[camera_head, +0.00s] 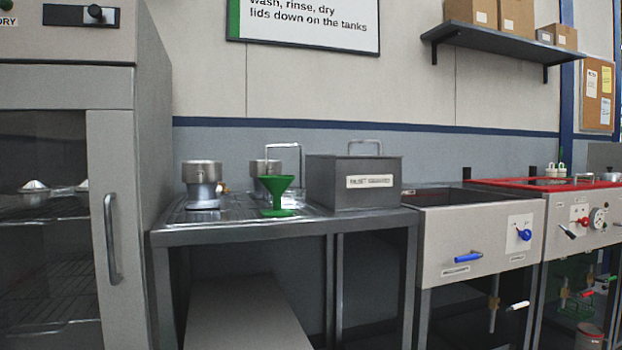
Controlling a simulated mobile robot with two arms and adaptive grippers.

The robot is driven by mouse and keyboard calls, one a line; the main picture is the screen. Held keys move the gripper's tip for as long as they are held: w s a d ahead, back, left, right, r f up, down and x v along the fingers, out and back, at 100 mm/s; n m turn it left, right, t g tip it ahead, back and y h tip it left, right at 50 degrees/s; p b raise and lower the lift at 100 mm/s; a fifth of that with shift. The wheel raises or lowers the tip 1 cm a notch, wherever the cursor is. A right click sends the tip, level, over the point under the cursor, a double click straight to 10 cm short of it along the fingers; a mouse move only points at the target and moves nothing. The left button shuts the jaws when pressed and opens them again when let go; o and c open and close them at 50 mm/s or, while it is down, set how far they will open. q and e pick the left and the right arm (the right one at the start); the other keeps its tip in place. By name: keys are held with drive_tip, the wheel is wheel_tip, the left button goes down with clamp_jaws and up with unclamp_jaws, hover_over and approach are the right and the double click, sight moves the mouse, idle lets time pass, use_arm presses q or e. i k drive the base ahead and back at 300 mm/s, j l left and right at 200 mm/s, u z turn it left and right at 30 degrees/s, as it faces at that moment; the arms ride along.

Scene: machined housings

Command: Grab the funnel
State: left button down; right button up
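The green funnel (276,190) stands on the metal draining table (290,230), near its front edge. Its wide mouth faces up and a flared green foot rests on the tabletop. It is in front of a metal housing (262,167), which it partly hides. Neither of my grippers shows in the head view.
Another metal housing (202,187) stands left of the funnel, and a grey lidded box (354,182) stands to its right. A tall cabinet (120,130) borders the table on the left. Tanks (480,245) with blue and red controls stand on the right.

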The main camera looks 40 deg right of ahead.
sight(277, 185)
drive_tip(key=i+l+z, duration=0.1)
drive_tip(key=z, duration=0.3)
drive_tip(key=i+z, duration=0.4)
drive_tip(key=z, duration=0.4)
drive_tip(key=i+j, duration=0.05)
drive_tip(key=j, duration=0.05)
